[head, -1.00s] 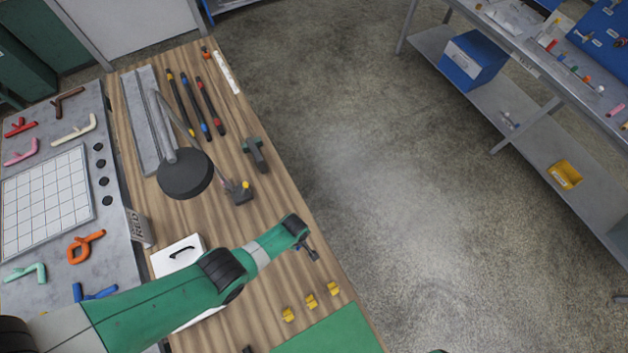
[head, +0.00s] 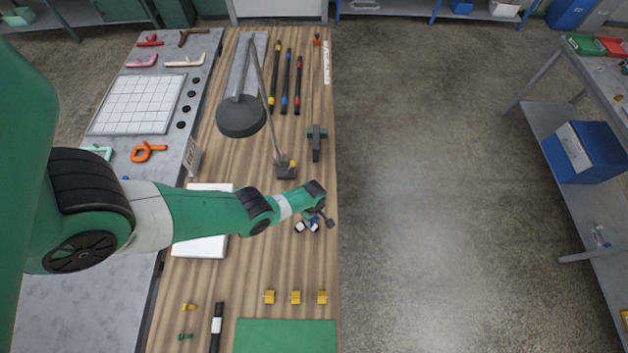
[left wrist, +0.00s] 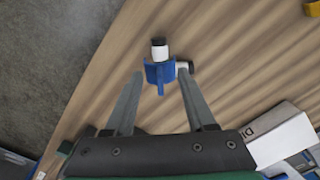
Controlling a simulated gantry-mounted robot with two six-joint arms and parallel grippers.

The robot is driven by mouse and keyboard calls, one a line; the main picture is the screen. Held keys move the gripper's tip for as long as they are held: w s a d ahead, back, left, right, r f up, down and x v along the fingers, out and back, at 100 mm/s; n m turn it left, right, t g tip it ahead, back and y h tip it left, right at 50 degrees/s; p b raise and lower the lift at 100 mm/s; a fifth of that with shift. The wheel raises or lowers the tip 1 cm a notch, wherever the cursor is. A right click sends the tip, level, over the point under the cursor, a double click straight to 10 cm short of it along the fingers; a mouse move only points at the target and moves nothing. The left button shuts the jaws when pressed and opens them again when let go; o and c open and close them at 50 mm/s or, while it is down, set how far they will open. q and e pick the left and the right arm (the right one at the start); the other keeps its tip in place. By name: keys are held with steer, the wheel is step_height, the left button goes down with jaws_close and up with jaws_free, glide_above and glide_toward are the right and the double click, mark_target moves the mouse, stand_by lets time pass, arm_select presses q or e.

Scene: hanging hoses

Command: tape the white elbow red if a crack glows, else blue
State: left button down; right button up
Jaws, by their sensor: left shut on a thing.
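A small white elbow (left wrist: 159,50) with black ends shows in the left wrist view, with a blue tape piece (left wrist: 160,73) against it. The white and blue parts also show small in the head view, by the elbow (head: 300,227). My left gripper (left wrist: 160,77) is shut on the blue piece, one finger on each side. In the head view my left gripper (head: 318,217) is over the right side of the wooden bench. I see no glow on the elbow; the blue piece covers part of it. Whether the elbow touches the bench I cannot tell. My right gripper is not in view.
A lamp with a dark round head (head: 241,116), dark hoses with coloured bands (head: 285,82) and a grey-green tool (head: 317,142) lie beyond my arm. Yellow clips (head: 295,297) and a green mat (head: 285,335) are nearer. The bench's right edge is close to the gripper.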

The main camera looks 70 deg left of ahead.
arm_select(q)
steer(key=shift+f+b, duration=1.75)
steer(key=shift+f, duration=0.1)
steer(key=shift+f, duration=0.15)
steer(key=shift+f+b, duration=1.05)
steer(key=shift+b, duration=0.15)
steer(key=shift+f+b, duration=0.8)
steer(key=shift+c, duration=0.8)
jaws_free()
steer(key=shift+r, duration=0.1)
step_height(320, 180, up, 12)
steer(key=p, duration=1.1)
steer(key=shift+p, duration=0.4)
steer(key=shift+f, duration=0.25)
